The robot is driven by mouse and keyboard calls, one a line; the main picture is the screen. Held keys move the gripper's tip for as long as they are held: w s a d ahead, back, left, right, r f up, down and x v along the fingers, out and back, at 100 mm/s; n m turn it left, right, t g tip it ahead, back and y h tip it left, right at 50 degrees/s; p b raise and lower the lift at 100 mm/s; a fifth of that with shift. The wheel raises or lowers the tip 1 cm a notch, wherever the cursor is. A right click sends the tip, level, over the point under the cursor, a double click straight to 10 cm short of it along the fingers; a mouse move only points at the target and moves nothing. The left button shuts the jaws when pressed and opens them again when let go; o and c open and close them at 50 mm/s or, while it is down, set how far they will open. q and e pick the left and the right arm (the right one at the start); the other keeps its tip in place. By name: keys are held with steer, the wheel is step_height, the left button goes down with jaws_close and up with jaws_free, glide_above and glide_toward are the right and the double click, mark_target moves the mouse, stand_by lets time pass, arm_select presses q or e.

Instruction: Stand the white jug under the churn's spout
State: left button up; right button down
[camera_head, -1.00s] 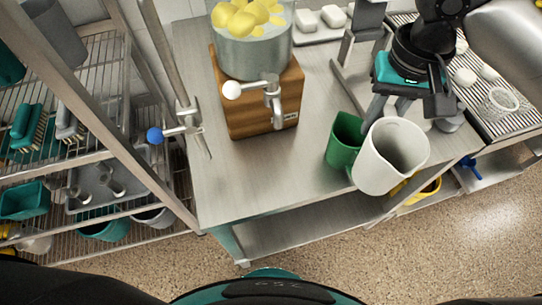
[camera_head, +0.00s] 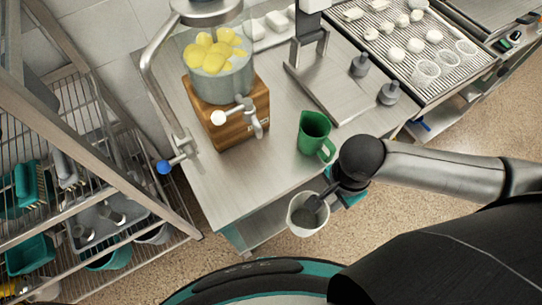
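The churn (camera_head: 222,82) is a clear vessel of yellow lumps on a wooden base at the back of the steel table. Its metal spout (camera_head: 257,124) points down on the front side, beside a white-knobbed tap (camera_head: 218,118). My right gripper (camera_head: 320,200) is shut on the white jug (camera_head: 296,227) at its rim, with a dark finger showing inside. The jug hangs roughly upright, off the table's front edge, well in front of the spout. The rest of the gripper is partly hidden by my wrist. My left gripper is out of view.
A green jug (camera_head: 314,134) stands on the table between the spout and my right arm. The table top (camera_head: 235,185) below the spout is clear. A blue-knobbed metal pipe (camera_head: 164,166) rises at the table's left edge, beside a wire rack.

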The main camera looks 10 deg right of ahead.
steer(key=w+a, duration=0.1)
steer(key=w, duration=0.3)
steer(key=w+a, duration=0.2)
steer(key=w, duration=0.3)
steer(key=w+a+b, duration=0.1)
steer(key=w+a, duration=0.1)
steer(key=w, duration=0.2)
steer(key=shift+w, duration=0.3)
steer(key=w, duration=0.1)
steer(key=w+a, duration=0.1)
steer(key=w, duration=0.1)
steer(key=shift+a+b, duration=0.1)
steer(key=shift+b, duration=0.25)
steer(key=shift+s+f, duration=0.1)
steer(key=shift+f, duration=0.65)
steer(key=shift+f, duration=0.25)
steer(key=shift+f, duration=0.35)
steer(key=c, duration=0.7)
jaws_free()
